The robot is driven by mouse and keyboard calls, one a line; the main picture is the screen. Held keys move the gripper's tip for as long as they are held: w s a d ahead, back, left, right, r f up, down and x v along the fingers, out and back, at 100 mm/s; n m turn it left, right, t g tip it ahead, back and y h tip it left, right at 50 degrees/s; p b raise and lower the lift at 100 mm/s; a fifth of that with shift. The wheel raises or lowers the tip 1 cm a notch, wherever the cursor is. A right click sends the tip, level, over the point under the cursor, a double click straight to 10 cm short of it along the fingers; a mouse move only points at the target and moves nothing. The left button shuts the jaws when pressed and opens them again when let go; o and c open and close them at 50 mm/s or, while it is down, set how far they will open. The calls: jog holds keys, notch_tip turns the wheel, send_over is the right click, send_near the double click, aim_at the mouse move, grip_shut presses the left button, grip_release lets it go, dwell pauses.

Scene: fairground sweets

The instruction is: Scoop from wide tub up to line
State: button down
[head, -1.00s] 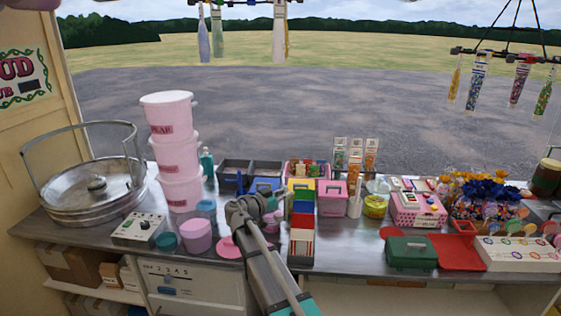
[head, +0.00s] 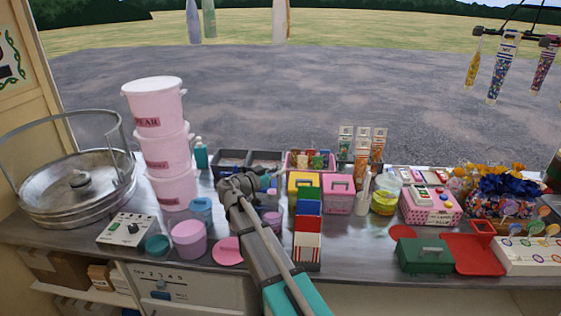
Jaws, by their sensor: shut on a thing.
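My gripper (head: 240,184) is at the front of the two grey open bins (head: 231,158), seen from behind along my arm. Its fingers are mostly hidden by the wrist. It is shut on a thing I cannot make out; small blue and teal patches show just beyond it. Which container is the wide tub is unclear. A wide pink tub (head: 188,240) stands open-looking left of my gripper, with a pink round lid (head: 228,251) lying beside it. A blue tub (head: 201,209) stands behind it and a teal one (head: 157,245) to its left. No fill line is readable.
Stacked pink buckets (head: 160,122) and a metal pan (head: 78,192) with a clear guard stand left. A control box (head: 132,229) is in front. Striped boxes (head: 307,246) stand close right of my arm. A green case (head: 424,257) and red tray (head: 474,253) lie farther right.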

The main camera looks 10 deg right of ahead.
jog(key=shift+d+r, duration=0.1)
jog(key=shift+d, duration=0.1)
dwell(0.3)
jog(key=shift+d+r+n+t+y+p, duration=0.2)
jog(key=shift+r+n+t+y+p, duration=0.35)
jog(key=shift+t, duration=0.25)
jog(key=shift+w+a+r+n+t+y+p, duration=0.1)
jog(key=shift+r+n+t+y+p, duration=0.35)
jog(key=shift+n+t, duration=0.2)
jog(key=shift+w+a+r+n+t+y+p, duration=0.1)
jog(key=shift+r+n+t+y+p, duration=0.15)
jog(key=shift+n+t+y, duration=0.4)
jog(key=shift+w+a, duration=0.1)
jog(key=w+a+f+n+b, duration=0.9)
jog(key=n, duration=1.1)
jog(key=shift+f+b, duration=0.3)
jog(key=shift+f, duration=0.05)
